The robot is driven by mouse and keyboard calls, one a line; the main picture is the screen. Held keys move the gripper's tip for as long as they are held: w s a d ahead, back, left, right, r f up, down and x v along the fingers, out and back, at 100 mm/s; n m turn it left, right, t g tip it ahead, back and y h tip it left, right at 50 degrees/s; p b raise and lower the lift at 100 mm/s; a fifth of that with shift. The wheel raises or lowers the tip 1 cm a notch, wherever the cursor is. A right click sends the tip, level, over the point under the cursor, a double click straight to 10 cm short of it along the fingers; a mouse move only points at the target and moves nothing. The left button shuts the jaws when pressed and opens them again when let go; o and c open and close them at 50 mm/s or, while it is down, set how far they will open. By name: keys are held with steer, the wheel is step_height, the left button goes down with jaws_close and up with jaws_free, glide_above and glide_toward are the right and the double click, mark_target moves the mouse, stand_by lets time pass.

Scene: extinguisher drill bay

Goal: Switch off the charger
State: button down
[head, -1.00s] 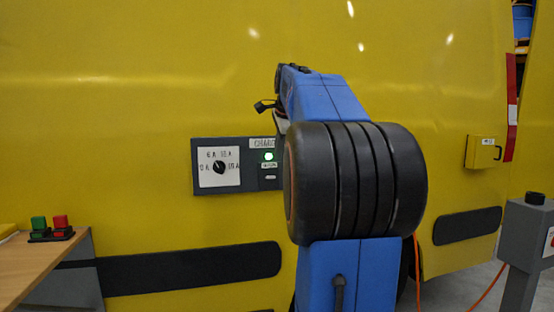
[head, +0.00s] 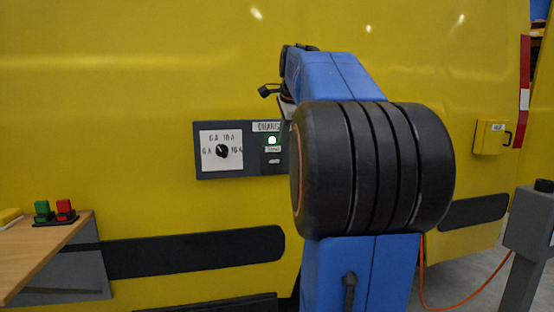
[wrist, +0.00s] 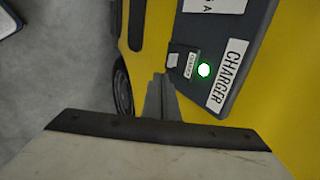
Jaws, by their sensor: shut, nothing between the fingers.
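The charger panel (head: 205,172) is a dark box on the yellow vehicle side, left of my arm in the head view. It has a white dial plate with a black knob (head: 222,151) and a lit green lamp (head: 272,140). In the wrist view the panel (wrist: 222,101) appears turned, with its CHARGER label (wrist: 228,75), the lit lamp (wrist: 204,71) and a small grey switch (wrist: 175,60) beside a small label. My gripper (wrist: 163,80) is shut and empty, its tips near the switch end of the panel; contact cannot be told. My arm hides the gripper in the head view.
A wooden bench (head: 45,240) with green (head: 42,211) and red (head: 65,210) blocks stands at left. A small yellow box (head: 490,137) is on the vehicle at right. A grey post (head: 528,225) and an orange cable (head: 455,309) are at lower right.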

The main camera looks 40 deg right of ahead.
steer(key=shift+f, duration=0.1)
glide_toward(275, 166)
step_height(275, 166, down, 4)
steer(key=shift+w+d+f, duration=0.3)
steer(key=shift+w+d, duration=0.2)
steer(key=shift+w, duration=0.25)
steer(key=shift+w+d+f, duration=0.3)
steer(key=shift+w, duration=0.25)
steer(key=shift+w+d+f, duration=0.1)
steer(key=shift+w+f, duration=0.05)
steer(key=shift+f, duration=0.1)
steer(key=shift+r, duration=0.2)
